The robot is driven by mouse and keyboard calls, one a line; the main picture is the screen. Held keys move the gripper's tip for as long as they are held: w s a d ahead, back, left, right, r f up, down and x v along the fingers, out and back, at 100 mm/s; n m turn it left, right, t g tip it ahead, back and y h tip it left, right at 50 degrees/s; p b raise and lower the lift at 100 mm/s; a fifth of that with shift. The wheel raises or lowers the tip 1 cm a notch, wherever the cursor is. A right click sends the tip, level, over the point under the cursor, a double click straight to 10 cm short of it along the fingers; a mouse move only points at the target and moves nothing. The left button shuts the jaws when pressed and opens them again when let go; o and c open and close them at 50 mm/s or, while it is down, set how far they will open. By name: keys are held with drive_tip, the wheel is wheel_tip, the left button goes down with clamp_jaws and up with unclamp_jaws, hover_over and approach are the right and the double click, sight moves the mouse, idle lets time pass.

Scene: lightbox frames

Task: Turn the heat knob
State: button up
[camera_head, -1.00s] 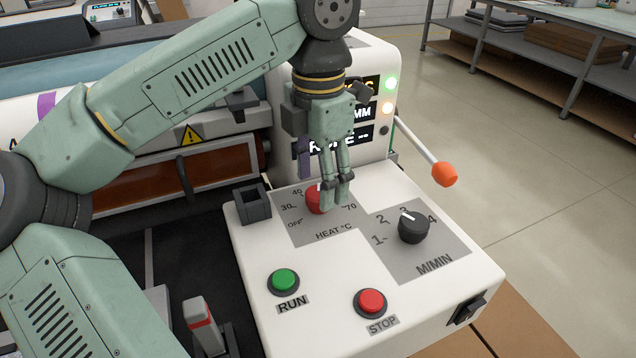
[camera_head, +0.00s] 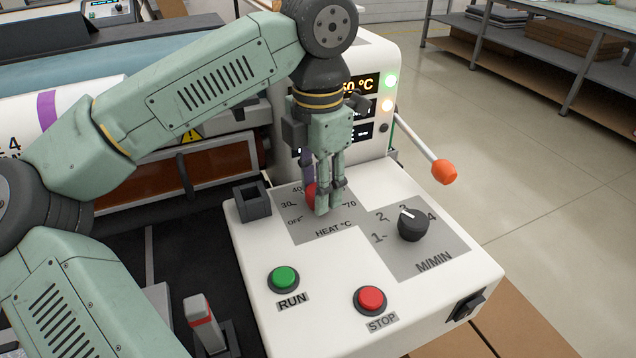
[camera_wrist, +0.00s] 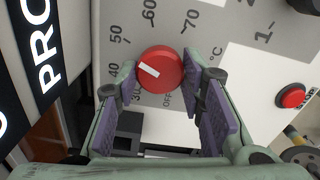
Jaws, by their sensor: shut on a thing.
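The red heat knob (camera_head: 311,193) sits on the grey HEAT °C dial plate (camera_head: 290,226), mostly hidden behind my fingers in the head view. In the wrist view the knob (camera_wrist: 168,73) shows clearly, and its white mark points left, roughly toward the 40 to 50 side of the scale. My gripper (camera_head: 328,207) points down at the dial. In the wrist view my gripper (camera_wrist: 160,82) has a purple-padded finger on each side of the knob, shut on it.
A black M/MIN knob (camera_head: 413,227) stands right of the dial. A green RUN button (camera_head: 284,279) and a red STOP button (camera_head: 370,300) are nearer the front. A black square holder (camera_head: 252,203) is at left. A lever with an orange ball (camera_head: 445,172) sticks out at right.

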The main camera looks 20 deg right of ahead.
drive_tip(key=c, duration=0.4)
drive_tip(key=shift+o, duration=0.2)
drive_tip(key=shift+m, duration=0.3)
drive_tip(key=m+b, duration=0.1)
drive_tip(key=m, duration=0.2)
drive_tip(key=shift+m, duration=2.5)
drive_tip(key=o, duration=1.1)
drive_tip(key=shift+o, duration=0.2)
drive_tip(key=shift+r, duration=0.1)
